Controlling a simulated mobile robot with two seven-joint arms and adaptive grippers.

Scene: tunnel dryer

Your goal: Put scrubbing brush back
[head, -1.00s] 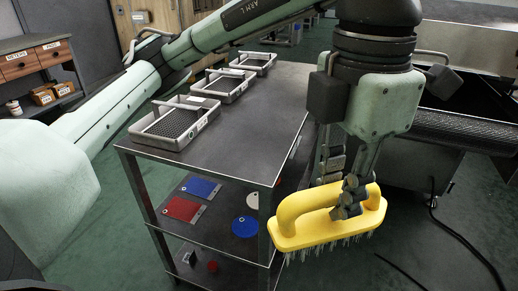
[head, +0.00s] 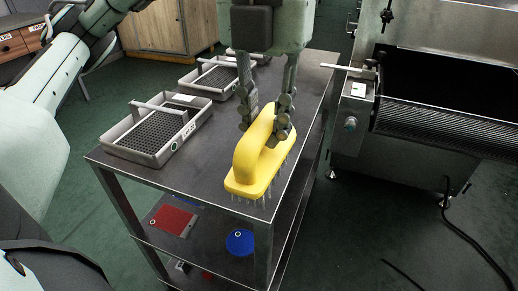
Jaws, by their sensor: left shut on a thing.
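The yellow scrubbing brush (head: 256,168) has a loop handle and pale bristles pointing down. My left gripper (head: 267,120) is shut on its handle from above. The brush shows over the right front part of the dark cart top (head: 190,182); whether its bristles touch the top I cannot tell. My right gripper is not in view.
The cart's lower shelf holds a red plate (head: 174,219) and a blue disc (head: 240,242). The dryer with its mesh belt (head: 445,122) stands at the right. A black cable (head: 462,236) lies on the green floor. A wooden cabinet (head: 168,25) stands at the back.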

